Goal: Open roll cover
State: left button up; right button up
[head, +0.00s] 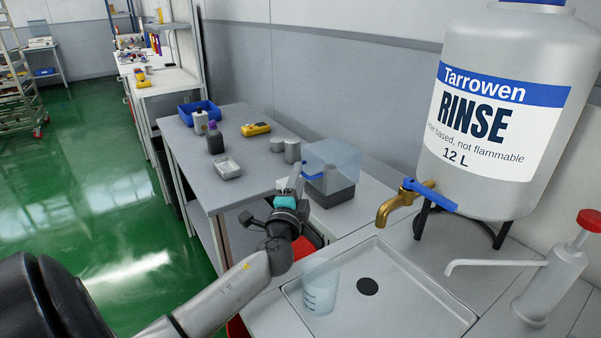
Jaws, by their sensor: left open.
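A box with a clear bluish cover (336,158) over a dark grey base (330,191) stands on the white counter against the wall; it is the thing here that looks like the roll cover. Whether a finger touches the cover I cannot tell. My right gripper is not in view.
A sink tray (425,290) with a clear beaker (320,290) lies in front. A large rinse tank (500,110) with a brass tap (398,203) and a pump bottle (550,285) stand right. Two grey cylinders (292,151) stand behind the gripper. A grey table (185,160) holds small items.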

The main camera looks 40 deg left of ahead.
pick_arm(q)
jog(key=shift+x, duration=1.25)
grip_shut()
jog(key=shift+f, duration=0.1)
dwell(0.5)
